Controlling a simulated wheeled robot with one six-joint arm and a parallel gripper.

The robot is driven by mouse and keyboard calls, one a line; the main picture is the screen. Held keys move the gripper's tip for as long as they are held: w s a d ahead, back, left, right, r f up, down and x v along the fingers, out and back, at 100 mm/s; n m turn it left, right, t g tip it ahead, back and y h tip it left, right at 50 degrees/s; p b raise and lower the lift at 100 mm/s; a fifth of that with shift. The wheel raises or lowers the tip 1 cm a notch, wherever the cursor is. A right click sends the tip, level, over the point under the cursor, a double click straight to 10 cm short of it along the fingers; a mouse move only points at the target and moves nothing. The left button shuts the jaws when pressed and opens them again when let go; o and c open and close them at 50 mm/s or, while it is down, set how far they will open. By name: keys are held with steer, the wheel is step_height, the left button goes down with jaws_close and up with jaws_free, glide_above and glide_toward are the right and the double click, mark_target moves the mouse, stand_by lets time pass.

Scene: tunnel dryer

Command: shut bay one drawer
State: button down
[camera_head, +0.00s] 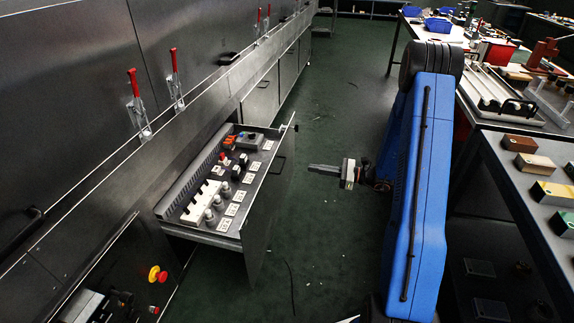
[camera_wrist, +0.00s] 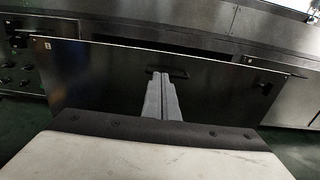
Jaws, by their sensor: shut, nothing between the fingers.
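The bay one drawer (camera_head: 246,225) stands pulled out from the metal cabinet in the head view, with control parts and labels inside. Its front panel carries a dark handle (camera_head: 280,164). In the wrist view the drawer front (camera_wrist: 105,85) fills the middle, with the dark handle (camera_wrist: 172,71) near its top edge. My gripper (camera_head: 312,168) is to the right of the drawer front, pointing at it, with a gap between them in the head view. In the wrist view the shut fingers (camera_wrist: 160,78) line up just below the handle; contact cannot be told there.
Red-handled clamps (camera_head: 133,88) stand along the cabinet ledge. A red and yellow knob (camera_head: 157,274) is on the panel below left. A table (camera_head: 522,190) with coloured blocks stands at the right.

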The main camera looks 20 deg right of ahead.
mark_target(273, 162)
steer(key=x, duration=1.4)
steer(key=x, duration=2.7)
steer(key=shift+w+a, duration=0.15)
steer(key=shift+a, duration=0.05)
steer(key=shift+d, duration=0.15)
